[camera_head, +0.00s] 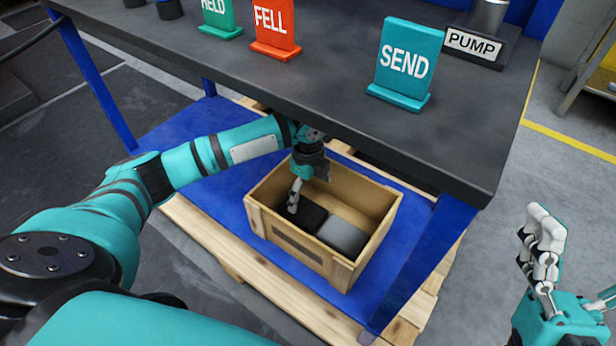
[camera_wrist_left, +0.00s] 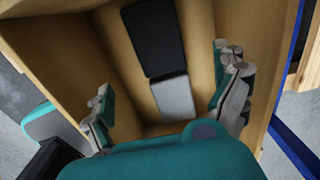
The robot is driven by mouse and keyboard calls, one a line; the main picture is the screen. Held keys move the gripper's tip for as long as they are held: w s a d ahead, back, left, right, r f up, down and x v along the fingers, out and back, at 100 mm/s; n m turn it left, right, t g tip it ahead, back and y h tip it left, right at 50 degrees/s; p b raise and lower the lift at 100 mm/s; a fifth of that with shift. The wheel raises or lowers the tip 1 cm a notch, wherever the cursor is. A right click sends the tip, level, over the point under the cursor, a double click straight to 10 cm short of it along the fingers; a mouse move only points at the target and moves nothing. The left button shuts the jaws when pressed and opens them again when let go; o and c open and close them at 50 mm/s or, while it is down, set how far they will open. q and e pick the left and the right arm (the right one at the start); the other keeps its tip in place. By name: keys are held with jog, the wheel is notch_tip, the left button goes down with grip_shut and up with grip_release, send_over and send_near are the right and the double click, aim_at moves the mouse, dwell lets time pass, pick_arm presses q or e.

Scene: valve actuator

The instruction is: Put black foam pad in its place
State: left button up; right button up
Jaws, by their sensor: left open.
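A black foam pad (camera_head: 313,214) lies in the wooden box (camera_head: 297,259), beside a grey pad (camera_head: 343,236). In the left wrist view the black pad (camera_wrist_left: 152,38) lies flat on the box floor, end to end with the grey pad (camera_wrist_left: 173,99). My left gripper (camera_head: 304,188) reaches down into the box from above. The left wrist view shows its fingers (camera_wrist_left: 163,74) spread wide on either side of the pads, with nothing between them. My right gripper (camera_head: 543,240) is off to the right, away from the box; its finger opening is hard to judge.
HELD, FELL and SEND signs (camera_head: 404,62) and a PUMP label (camera_head: 472,44) stand on top. A blue leg (camera_head: 415,265) is right of the box.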

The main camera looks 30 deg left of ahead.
pick_arm(q)
jog(key=shift+r+p, duration=0.35)
jog(key=shift+r, duration=0.9)
pick_arm(e)
jog(key=shift+w+a+f+g+h, duration=0.15)
jog(key=shift+w+f+g, duration=0.3)
jog(key=shift+w, duration=0.25)
jog(key=shift+w+a+f+g+h, duration=0.1)
jog(key=shift+w+f+g, duration=0.25)
jog(key=shift+w+g, duration=0.25)
jog(key=shift+w+a+f+g+h, duration=0.15)
jog(key=shift+w+f+g, duration=0.25)
jog(key=shift+w, duration=0.35)
